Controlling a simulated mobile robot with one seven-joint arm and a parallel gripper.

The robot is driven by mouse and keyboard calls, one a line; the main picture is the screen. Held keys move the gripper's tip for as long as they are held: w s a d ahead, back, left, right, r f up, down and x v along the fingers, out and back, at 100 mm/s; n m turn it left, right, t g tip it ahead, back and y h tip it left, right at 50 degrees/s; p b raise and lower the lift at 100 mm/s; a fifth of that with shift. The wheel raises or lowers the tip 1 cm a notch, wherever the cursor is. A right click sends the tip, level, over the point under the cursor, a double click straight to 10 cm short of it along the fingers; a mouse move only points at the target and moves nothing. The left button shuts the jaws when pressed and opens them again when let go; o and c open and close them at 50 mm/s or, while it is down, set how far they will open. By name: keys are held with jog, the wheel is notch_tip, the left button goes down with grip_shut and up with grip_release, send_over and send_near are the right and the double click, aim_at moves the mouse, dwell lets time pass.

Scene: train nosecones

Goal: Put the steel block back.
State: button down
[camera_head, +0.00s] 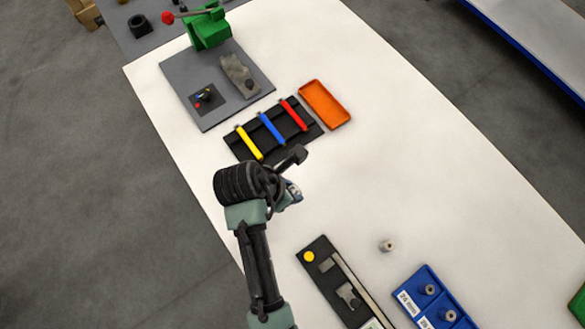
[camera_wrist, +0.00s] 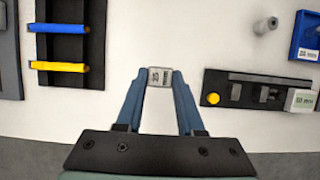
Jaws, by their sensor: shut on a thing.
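My gripper (camera_wrist: 160,84) is shut on a small steel block (camera_wrist: 160,76) with dark print on its face, pinched between the blue fingertips. In the head view my gripper (camera_head: 290,191) is over the white table, near the dark rack with coloured bars; the block is hard to make out there. A black holder (camera_head: 318,264) with a yellow dot and grey metal pieces lies toward the front; it also shows at the right of the wrist view (camera_wrist: 238,99). A pale labelled block (camera_wrist: 301,101) sits at its end.
The dark rack (camera_head: 240,144) holds yellow, blue and red bars beside an orange tray (camera_head: 325,105). A grey cylinder (camera_head: 387,245) stands near the blue bin (camera_head: 430,280). A grey plate (camera_head: 215,112) and green vise (camera_head: 208,30) are farther back.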

notch_tip(320, 180, down, 9)
jog(key=shift+f, duration=0.15)
dwell(0.4)
jog(key=shift+f, duration=0.15)
jog(key=c, duration=0.5)
grip_release()
